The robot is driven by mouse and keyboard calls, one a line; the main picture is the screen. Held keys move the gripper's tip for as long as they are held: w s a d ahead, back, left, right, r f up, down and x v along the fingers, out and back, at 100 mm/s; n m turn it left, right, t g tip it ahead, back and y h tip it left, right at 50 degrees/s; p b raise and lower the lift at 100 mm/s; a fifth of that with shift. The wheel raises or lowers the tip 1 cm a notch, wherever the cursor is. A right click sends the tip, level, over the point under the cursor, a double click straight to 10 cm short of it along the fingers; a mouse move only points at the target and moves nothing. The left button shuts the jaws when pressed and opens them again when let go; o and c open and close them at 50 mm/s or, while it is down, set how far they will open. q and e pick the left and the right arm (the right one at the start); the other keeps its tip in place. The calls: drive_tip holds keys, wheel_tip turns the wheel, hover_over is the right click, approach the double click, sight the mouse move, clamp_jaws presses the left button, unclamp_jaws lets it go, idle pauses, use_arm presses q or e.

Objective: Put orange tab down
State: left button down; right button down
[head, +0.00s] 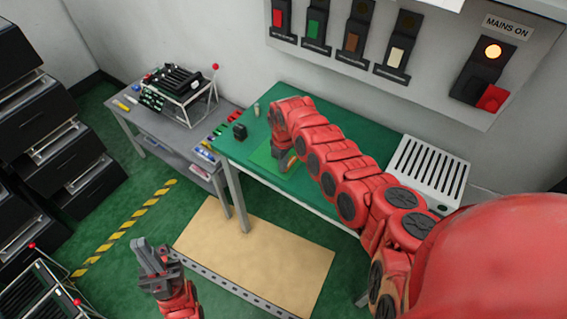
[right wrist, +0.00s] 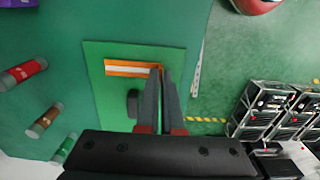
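The orange tab (right wrist: 128,69) is an orange and white strip on a light green board (right wrist: 98,105) in the right wrist view. A round black part sits on the board just below it. My right gripper (right wrist: 161,72) has its two fingers close together at the strip's right end, with a bit of orange showing between the tips. It appears shut on the tab. In the head view my right gripper (head: 285,163) reaches down over the light green board, partly hidden by my arm. My left gripper (head: 148,252) hangs over the floor, away from the table; its finger gap is unclear.
The green table (head: 305,196) also carries a small black block (head: 240,131) and a white slotted box (head: 428,168). A wall panel (head: 425,85) of switches hangs behind. A grey bench (head: 175,128) stands left. Open floor lies in front.

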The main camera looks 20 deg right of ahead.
drive_tip(key=shift+f, duration=0.15)
drive_tip(key=c, duration=1.5)
unclamp_jaws()
drive_tip(key=o, duration=0.4)
